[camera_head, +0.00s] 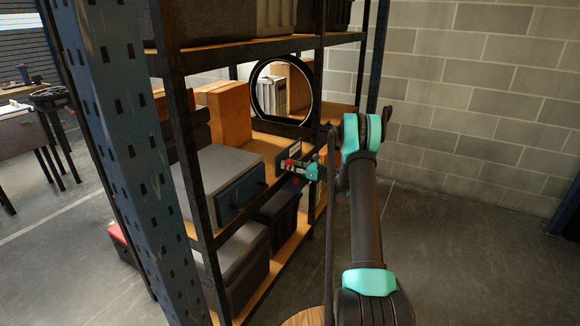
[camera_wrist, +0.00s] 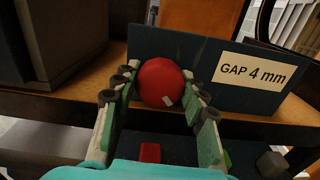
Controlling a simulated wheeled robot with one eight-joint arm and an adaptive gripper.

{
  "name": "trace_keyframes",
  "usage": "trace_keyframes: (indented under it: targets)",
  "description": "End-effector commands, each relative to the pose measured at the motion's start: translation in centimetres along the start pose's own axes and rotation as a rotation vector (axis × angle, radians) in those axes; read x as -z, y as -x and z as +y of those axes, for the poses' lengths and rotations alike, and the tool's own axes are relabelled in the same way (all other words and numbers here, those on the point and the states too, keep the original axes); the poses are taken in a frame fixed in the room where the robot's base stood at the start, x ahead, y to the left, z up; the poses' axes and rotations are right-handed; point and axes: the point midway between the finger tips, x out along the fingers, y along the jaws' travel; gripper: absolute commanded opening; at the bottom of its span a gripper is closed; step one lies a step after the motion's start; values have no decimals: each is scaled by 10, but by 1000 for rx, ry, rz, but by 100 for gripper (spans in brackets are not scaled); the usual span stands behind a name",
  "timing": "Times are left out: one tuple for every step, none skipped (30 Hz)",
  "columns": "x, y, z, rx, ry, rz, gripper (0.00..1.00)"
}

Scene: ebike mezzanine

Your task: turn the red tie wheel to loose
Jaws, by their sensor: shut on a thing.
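The red tie wheel (camera_wrist: 160,80) is a round red knob in front of a dark blue panel (camera_wrist: 210,72) with a white label reading "GAP 4 mm" (camera_wrist: 262,73). A small pale mark shows low on the wheel's face. My gripper (camera_wrist: 160,88) is shut on the wheel, with one finger at its left side and one at its right. In the head view my gripper (camera_head: 300,166) reaches left to the shelf, and the wheel (camera_head: 291,163) shows small and partly hidden by the fingers.
Below the wheel, a small red block (camera_wrist: 150,153) and a grey block (camera_wrist: 270,163) show. A grey-lidded case (camera_head: 222,178) stands left on the same shelf. A black ring (camera_head: 285,122) stands behind. A blue rack post (camera_head: 115,140) is at left. Floor at right (camera_head: 450,230) is clear.

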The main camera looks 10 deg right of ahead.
Motion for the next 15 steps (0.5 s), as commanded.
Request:
trace_keyframes:
  targets:
    - [1,1,0,0,-41,3,14]
    - [1,1,0,0,-69,3,14]
    - [1,1,0,0,-107,3,14]
    - [1,1,0,0,-136,3,14]
    - [1,1,0,0,-164,3,14]
    - [1,1,0,0,-202,3,14]
    - [1,1,0,0,-230,3,14]
    - [1,1,0,0,-258,3,14]
    - [1,1,0,0,-296,3,14]
    - [1,1,0,0,-323,3,14]
    - [1,1,0,0,-350,3,14]
    - [1,1,0,0,-385,3,14]
    - [1,1,0,0,-410,3,14]
    - [1,1,0,0,-436,3,14]
    - [1,1,0,0,-467,3,14]
